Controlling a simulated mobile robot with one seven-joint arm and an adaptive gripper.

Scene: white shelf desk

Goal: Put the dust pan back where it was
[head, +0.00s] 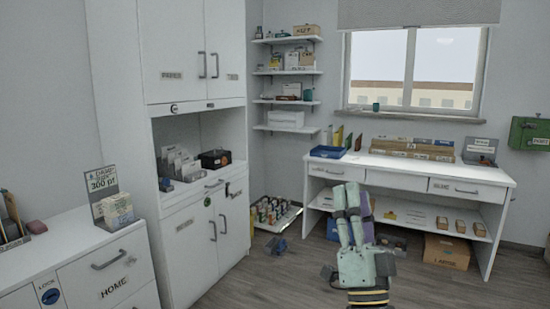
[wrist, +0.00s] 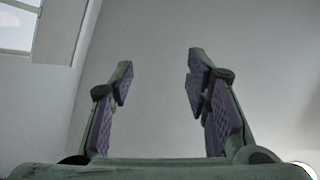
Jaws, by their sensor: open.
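My gripper (head: 350,196) is raised in front of the white desk in the head view, with its fingers pointing up. In the wrist view my gripper (wrist: 158,78) is open, with nothing between its fingers. Only plain wall and a window corner show behind them. I cannot make out a dust pan for sure. A small blue-grey object (head: 277,245) lies on the floor left of my gripper; it is too small to identify. My gripper and arm hide part of the desk's lower shelf.
The white desk (head: 420,174) holds a blue tray (head: 327,152) and wooden organizers (head: 411,148). A cardboard box (head: 446,252) stands under it at right. A floor tray (head: 291,217) of small items sits by the tall cabinet (head: 172,204). The floor in front is mostly clear.

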